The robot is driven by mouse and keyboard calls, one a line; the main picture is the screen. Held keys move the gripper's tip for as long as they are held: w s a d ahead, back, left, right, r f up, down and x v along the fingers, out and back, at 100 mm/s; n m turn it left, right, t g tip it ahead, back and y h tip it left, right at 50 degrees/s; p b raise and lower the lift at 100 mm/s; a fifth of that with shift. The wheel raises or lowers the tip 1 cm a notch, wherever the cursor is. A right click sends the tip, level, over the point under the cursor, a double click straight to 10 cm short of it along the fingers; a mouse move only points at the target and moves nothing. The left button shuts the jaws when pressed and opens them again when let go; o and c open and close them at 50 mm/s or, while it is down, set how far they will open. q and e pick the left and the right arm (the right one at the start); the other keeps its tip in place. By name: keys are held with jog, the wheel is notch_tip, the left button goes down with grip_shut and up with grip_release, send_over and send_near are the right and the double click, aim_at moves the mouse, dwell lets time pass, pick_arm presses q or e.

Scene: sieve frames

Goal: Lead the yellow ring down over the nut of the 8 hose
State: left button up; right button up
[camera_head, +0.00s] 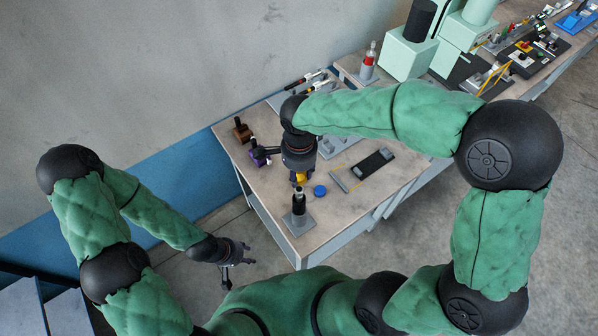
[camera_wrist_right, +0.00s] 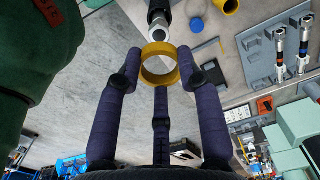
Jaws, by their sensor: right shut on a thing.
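A black hose (camera_head: 299,203) stands upright on a grey base plate near the table's front corner. Its silver nut (camera_wrist_right: 160,33) shows in the right wrist view, just beyond the ring's far rim; I cannot read any number on it. My right gripper (camera_head: 299,172) is above the hose, pointing down. Its three fingers are shut on the yellow ring (camera_wrist_right: 145,72), which also shows in the head view (camera_head: 300,178). The ring looks above the nut, not around it, and is offset in the wrist view. My left gripper (camera_head: 235,268) is open and empty, off the table's left side.
A blue round piece (camera_head: 320,190) lies right of the hose. Another yellow round part (camera_wrist_right: 228,5) shows at the wrist view's top edge. A grey rack (camera_wrist_right: 285,55) holds hoses with coloured bands. A dark flat tool (camera_head: 374,163) lies farther right.

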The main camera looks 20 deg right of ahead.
aim_at(299, 189)
jog(key=shift+f+b, duration=2.15)
jog(key=shift+f, duration=0.35)
jog(key=shift+f+b, duration=1.25)
jog(key=shift+f, duration=0.25)
jog(key=o, duration=0.8)
notch_tip(299, 189, up, 12)
jog(key=shift+r, duration=0.1)
